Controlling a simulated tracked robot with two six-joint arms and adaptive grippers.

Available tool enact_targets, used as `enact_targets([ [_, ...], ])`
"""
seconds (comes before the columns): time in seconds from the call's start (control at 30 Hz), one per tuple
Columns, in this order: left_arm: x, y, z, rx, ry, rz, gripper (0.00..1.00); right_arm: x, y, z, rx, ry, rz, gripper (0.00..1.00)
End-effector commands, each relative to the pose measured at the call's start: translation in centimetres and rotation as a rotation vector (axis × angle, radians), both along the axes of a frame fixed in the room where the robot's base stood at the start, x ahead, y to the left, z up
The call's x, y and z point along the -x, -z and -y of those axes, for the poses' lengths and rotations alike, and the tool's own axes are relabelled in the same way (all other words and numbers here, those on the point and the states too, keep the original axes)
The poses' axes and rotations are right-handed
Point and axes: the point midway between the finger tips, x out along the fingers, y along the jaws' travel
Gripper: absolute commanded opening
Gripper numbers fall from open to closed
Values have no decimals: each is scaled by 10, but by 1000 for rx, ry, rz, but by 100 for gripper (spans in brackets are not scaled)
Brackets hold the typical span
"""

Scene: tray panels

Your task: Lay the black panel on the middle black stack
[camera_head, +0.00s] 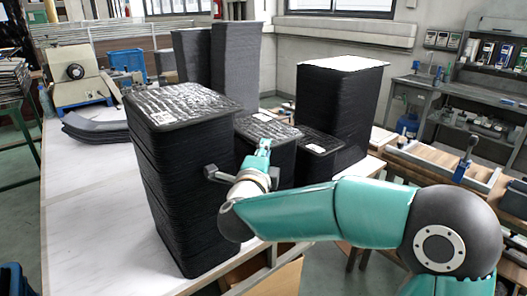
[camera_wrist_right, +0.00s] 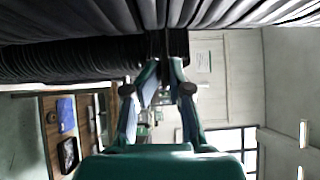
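The middle black stack (camera_head: 270,124) stands between a tall front-left stack and a low one to its right. Its top bears a white label. My right gripper (camera_head: 264,147) is at the near edge of that stack, close to its top. In the right wrist view the fingers (camera_wrist_right: 164,68) point at a dark layered stack, with a thin dark edge between the tips. I cannot tell whether they are shut on it. No separate loose black panel can be made out. My left gripper is not in view.
The tall front-left black stack (camera_head: 187,170) stands close beside my right gripper. The low stack (camera_head: 318,142) is at the right. A white-topped tall stack (camera_head: 340,100) stands behind, with grey stacks (camera_head: 236,68) further back.

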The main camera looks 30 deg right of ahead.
Motion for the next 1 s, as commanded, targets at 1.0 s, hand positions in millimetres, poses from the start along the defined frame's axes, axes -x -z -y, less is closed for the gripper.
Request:
enact_targets([
  [1.0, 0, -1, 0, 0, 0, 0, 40, 7, 12, -9, -13, -4, -28, 37],
])
